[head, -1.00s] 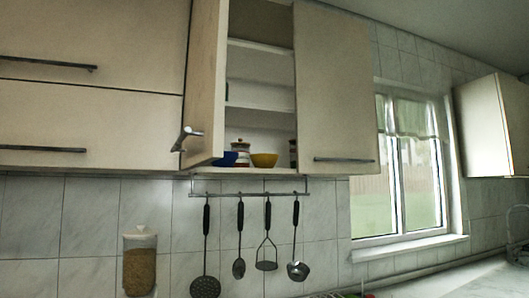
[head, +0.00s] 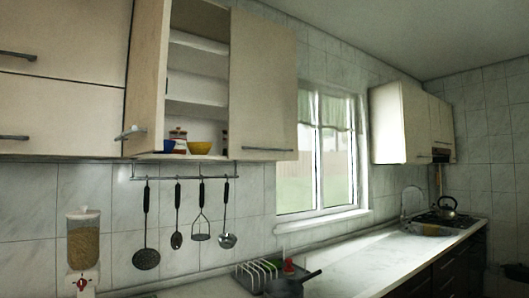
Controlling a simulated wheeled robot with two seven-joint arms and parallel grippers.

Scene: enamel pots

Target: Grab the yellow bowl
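The yellow bowl (head: 199,147) sits on the bottom shelf of an open wall cabinet (head: 196,87), near the front edge. A jar (head: 178,138) with a dark lid stands to its left, beside a small blue thing (head: 168,146) partly hidden by the open door. A dark, narrow thing (head: 224,142) shows at the bowl's right. Neither of my grippers shows in the head view.
The open cabinet door (head: 142,80) stands out at the left of the opening. Several utensils hang from a rail (head: 187,177) below. The counter (head: 365,266) holds a dish rack (head: 257,275), a dark pan (head: 284,286) and a kettle (head: 448,207).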

